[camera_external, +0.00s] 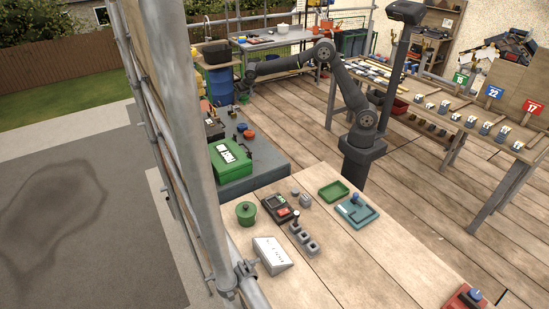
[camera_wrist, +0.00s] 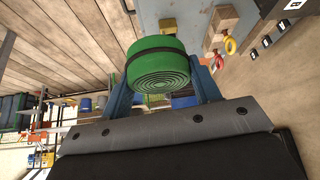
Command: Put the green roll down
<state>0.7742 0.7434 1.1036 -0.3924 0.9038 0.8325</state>
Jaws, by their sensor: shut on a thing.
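The green roll (camera_wrist: 158,72) is a coiled green band with a dark strap around it. In the wrist view it sits between the two blue fingers of my gripper (camera_wrist: 165,85), which is shut on it. The coiled spiral face points toward the wrist camera. In the external view my arm reaches left from its base, and my gripper (camera_external: 246,82) is at its far end, near the blue barrel. The roll is too small there to make out clearly.
A grey bench with a green box (camera_external: 230,160) is at the left. A wooden table (camera_external: 350,250) in front holds a green pot (camera_external: 246,213), a green tray (camera_external: 333,191) and several devices. A blue barrel (camera_external: 220,85) stands at the back left. A long rack with numbered signs (camera_external: 495,92) is at the right.

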